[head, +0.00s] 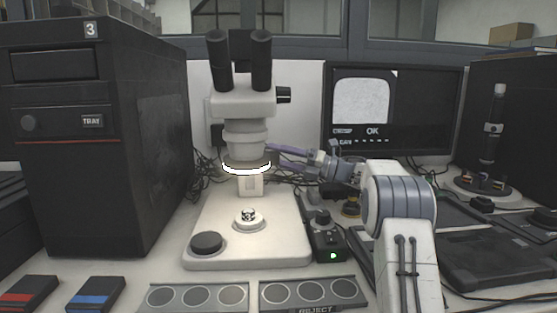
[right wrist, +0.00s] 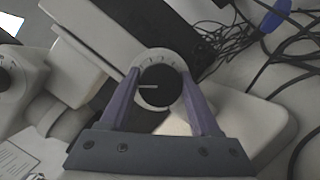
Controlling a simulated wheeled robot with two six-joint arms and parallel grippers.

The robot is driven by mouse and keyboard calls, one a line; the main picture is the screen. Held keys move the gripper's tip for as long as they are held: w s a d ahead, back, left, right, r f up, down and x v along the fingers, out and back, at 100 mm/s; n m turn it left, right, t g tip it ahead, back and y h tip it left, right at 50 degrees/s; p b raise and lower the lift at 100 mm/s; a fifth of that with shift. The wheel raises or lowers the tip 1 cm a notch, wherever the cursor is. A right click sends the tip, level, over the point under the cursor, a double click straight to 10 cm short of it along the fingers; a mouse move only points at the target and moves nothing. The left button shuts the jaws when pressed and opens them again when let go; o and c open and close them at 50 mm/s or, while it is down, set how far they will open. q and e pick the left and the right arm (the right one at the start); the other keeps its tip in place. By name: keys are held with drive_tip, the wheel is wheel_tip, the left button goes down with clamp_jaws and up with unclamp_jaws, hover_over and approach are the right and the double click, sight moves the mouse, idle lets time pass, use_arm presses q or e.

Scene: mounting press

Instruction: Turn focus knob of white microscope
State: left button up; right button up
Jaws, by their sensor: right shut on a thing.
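The white microscope (head: 243,105) stands upright on its pale base (head: 206,225), with black eyepieces on top and a lit ring below its head. My right gripper (head: 270,150) reaches in from the right, its purple fingers beside the microscope column under the head. In the right wrist view the focus knob (right wrist: 160,86) is a black disc with a white line pointing left, on a pale collar with tick marks. The right gripper's fingers (right wrist: 158,80) are shut on the knob, one on each side. In the head view the gripped knob cannot be made out. My left gripper is out of view.
A black cabinet (head: 95,130) stands on the left and a monitor (head: 392,105) behind on the right. A small control box (head: 324,238) with a green light sits beside the base. Specimen trays (head: 197,297) lie in front. Loose cables (right wrist: 265,60) run behind the microscope.

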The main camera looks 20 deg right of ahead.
drive_tip(key=shift+f, duration=0.1)
drive_tip(key=o, duration=1.4)
drive_tip(key=shift+c, duration=0.2)
drive_tip(key=v, duration=1)
drive_tip(key=shift+s+d+p, duration=0.2)
drive_tip(key=shift+d+p, duration=0.05)
drive_tip(key=shift+p, duration=0.1)
